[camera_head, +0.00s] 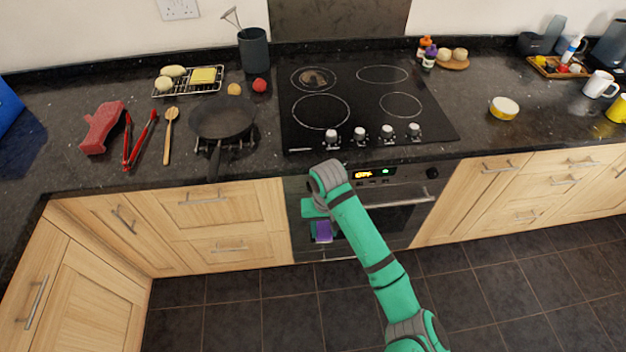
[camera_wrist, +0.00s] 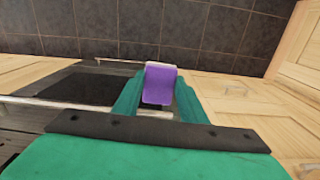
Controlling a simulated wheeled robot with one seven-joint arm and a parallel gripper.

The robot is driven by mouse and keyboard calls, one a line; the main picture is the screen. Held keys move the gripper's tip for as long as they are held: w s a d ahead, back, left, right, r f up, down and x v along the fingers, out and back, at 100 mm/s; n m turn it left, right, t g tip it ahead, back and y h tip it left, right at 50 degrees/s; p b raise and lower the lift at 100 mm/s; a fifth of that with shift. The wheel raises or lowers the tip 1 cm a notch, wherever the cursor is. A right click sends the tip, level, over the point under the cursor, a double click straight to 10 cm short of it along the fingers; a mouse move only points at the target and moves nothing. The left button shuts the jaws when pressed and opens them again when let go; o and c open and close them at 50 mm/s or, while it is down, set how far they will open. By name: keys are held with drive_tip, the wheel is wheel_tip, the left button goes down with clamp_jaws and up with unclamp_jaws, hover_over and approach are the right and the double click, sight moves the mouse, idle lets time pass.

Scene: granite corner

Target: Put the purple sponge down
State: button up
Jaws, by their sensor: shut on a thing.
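The purple sponge (camera_head: 321,231) is held in front of the oven, below the counter edge. In the wrist view the sponge (camera_wrist: 160,84) sits between the two green fingers of my gripper (camera_wrist: 158,98), which is shut on it. A pale edge shows at the top of the sponge there. In the head view my gripper (camera_head: 316,214) points down in front of the oven door, and the arm hides part of the fingers. The sponge is clear of the dark granite counter (camera_head: 70,170).
A yellow-sided round dish (camera_head: 504,108) stands to the right. The counter between hob and dish is clear.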

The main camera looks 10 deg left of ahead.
drive_tip(key=s+d+f+m, duration=0.1)
drive_tip(key=s+d+f, duration=0.1)
drive_tip(key=f, duration=0.6)
drive_tip(key=s+d+f+m, duration=0.2)
drive_tip(key=d+f, duration=0.1)
drive_tip(key=f, duration=0.6)
drive_tip(key=shift+d, duration=0.3)
